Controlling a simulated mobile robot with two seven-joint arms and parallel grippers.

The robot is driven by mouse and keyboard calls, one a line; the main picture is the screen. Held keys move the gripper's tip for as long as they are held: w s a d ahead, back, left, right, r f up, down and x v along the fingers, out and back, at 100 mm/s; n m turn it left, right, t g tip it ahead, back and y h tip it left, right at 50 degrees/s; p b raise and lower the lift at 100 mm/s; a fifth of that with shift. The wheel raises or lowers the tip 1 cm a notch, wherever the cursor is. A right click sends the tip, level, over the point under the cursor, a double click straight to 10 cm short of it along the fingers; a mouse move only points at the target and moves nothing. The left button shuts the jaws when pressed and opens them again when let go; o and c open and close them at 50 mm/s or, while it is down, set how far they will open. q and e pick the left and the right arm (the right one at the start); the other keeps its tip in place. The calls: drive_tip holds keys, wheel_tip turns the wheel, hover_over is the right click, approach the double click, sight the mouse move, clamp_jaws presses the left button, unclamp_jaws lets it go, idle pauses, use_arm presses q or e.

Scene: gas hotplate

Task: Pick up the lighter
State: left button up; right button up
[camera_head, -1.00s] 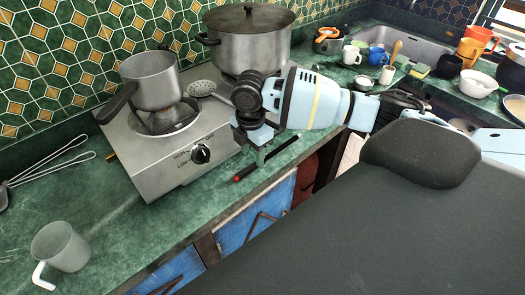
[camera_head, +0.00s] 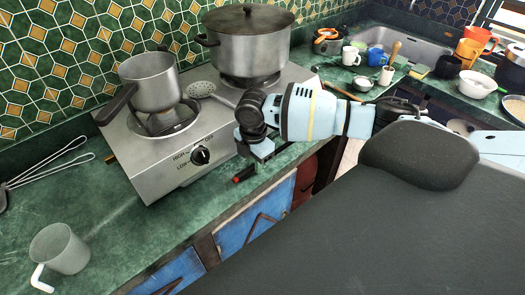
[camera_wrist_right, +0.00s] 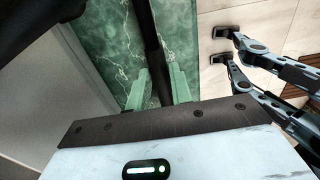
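The lighter (camera_head: 243,175) is a thin dark stick with a red end, lying on the green counter near its front edge, beside the stove. In the right wrist view, its dark rod (camera_wrist_right: 152,45) runs up the picture and passes between my fingers. My right gripper (camera_head: 261,158) is low at the counter, over the lighter, and hides part of it. In the right wrist view, its two fingers (camera_wrist_right: 159,88) stand apart on either side of the rod, with green counter showing in the gap.
The steel stove (camera_head: 165,180) stands just left of my gripper, with a saucepan (camera_head: 150,80) and a large lidded pot (camera_head: 250,45). A clear cup (camera_head: 62,248) and a whisk (camera_head: 50,165) are at the left. Mugs and a sink (camera_head: 405,45) are at the back right.

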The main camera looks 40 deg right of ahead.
clamp_jaws()
drive_tip(key=shift+r, duration=0.1)
drive_tip(key=shift+r, duration=0.55)
wheel_tip(320, 180, up, 2)
drive_tip(key=shift+r, duration=0.2)
use_arm(q)
drive_tip(key=shift+w+a+r+p, duration=0.2)
drive_tip(key=shift+w+r+p, duration=0.4)
drive_tip(key=shift+r+p, duration=0.1)
use_arm(e)
drive_tip(key=s+a, duration=0.1)
drive_tip(key=s, duration=0.6)
drive_tip(key=s+a+r, duration=0.1)
drive_tip(key=s+a, duration=0.1)
drive_tip(key=s, duration=0.6)
drive_tip(key=shift+s+a+r, duration=0.2)
drive_tip(key=shift+s+a, duration=0.1)
use_arm(q)
drive_tip(key=shift+w+r, duration=0.1)
drive_tip(key=shift+r, duration=0.05)
